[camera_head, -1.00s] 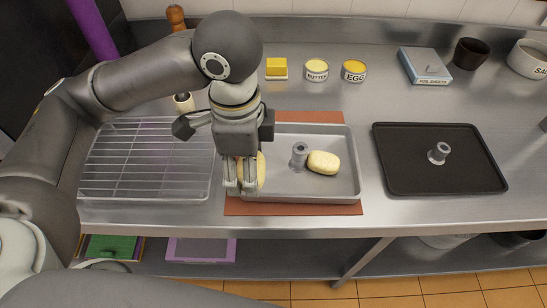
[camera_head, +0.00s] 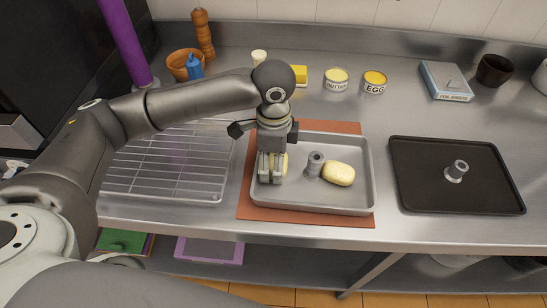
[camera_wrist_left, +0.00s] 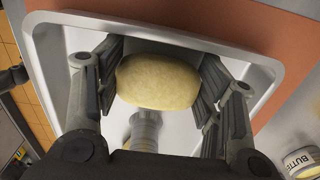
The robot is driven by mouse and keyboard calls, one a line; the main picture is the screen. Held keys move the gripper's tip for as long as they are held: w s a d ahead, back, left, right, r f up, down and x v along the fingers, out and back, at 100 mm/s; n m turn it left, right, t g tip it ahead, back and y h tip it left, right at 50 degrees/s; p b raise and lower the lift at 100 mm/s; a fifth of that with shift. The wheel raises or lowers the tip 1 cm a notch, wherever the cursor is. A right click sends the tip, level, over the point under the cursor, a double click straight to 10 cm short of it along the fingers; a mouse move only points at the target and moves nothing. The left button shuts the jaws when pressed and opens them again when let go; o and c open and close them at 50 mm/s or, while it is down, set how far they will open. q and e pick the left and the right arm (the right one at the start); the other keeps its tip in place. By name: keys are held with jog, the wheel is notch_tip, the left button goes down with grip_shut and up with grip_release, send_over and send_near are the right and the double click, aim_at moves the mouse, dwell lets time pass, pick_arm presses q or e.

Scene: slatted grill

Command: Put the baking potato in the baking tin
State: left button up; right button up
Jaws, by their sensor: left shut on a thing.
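The grey metal baking tin (camera_head: 345,208) lies on a reddish-brown mat. One pale yellow potato (camera_head: 339,174) rests in its right half, beside a grey knob-like piece (camera_head: 315,164). My left gripper (camera_head: 270,180) points down over the tin's left part, shut on another potato (camera_head: 285,162). Its fingers hide most of that potato in the head view. In the left wrist view the held potato (camera_wrist_left: 160,82) sits between the two fingers, over the tin floor (camera_wrist_left: 182,133). I cannot tell whether it touches the floor. My right gripper is not in view.
A wire rack (camera_head: 165,175) lies left of the tin, and a black tray (camera_head: 450,190) with a grey knob lies right. Butter (camera_head: 336,80) and egg (camera_head: 374,82) tubs stand behind. A blue box (camera_head: 446,82) and dark bowl (camera_head: 494,70) stand at back right.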

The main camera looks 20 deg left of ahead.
pick_arm(q)
jog(key=shift+f, duration=0.15)
jog(key=o, duration=1.1)
jog(key=shift+c, duration=0.2)
notch_tip(320, 180, up, 12)
